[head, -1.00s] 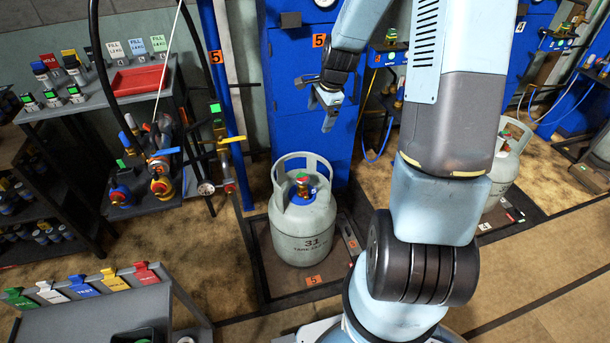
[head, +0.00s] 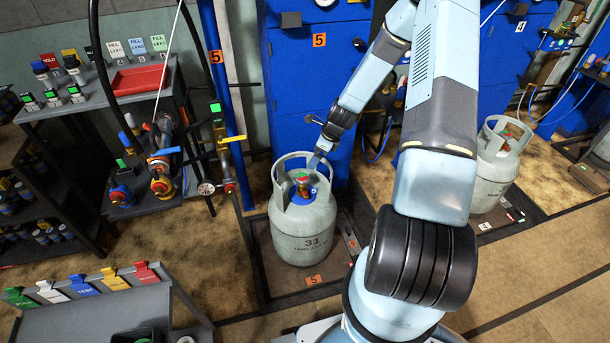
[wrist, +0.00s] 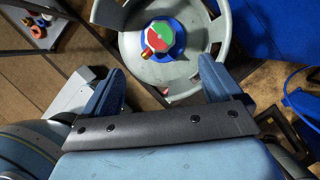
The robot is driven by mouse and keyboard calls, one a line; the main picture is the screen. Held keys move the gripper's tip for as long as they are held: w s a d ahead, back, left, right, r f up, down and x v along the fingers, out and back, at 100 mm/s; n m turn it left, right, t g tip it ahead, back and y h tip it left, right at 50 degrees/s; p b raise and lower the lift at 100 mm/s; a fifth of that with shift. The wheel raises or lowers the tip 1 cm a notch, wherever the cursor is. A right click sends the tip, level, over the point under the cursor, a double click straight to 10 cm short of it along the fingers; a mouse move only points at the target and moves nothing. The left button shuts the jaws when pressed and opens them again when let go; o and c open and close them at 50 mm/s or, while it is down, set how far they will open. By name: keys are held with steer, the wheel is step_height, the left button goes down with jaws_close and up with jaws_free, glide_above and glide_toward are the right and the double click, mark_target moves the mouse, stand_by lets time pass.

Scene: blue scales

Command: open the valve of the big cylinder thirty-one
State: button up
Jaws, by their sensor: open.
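The big grey cylinder (head: 302,235), marked 31, stands upright on a dark scale platform (head: 258,252) in the head view. Its valve (head: 303,184) sits inside the collar on a blue base. In the wrist view the valve's round top (wrist: 160,36) shows red and green sectors, with a brass outlet at its lower left. The collar (wrist: 222,25) surrounds it. My gripper (wrist: 158,88) is open and empty, its two blue fingers apart at the collar's near side. The valve lies beyond the fingertips. In the head view my gripper (head: 318,160) is at the collar's upper right edge.
A blue cabinet (head: 290,90) marked 5 stands right behind the cylinder. A pipe manifold with coloured handles (head: 160,165) is to its left. Another grey cylinder (head: 490,178) stands to the right, beyond my arm. A rack of coloured tags (head: 90,290) is at front left.

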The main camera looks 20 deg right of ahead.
mark_target(303, 176)
steer(key=x, duration=1.3)
steer(key=shift+s, duration=0.1)
steer(key=shift+c, duration=0.2)
steer(key=shift+r, duration=0.1)
steer(key=c, duration=0.9)
steer(key=shift+d, duration=0.3)
steer(key=shift+c, duration=0.5)
steer(key=shift+a, duration=0.15)
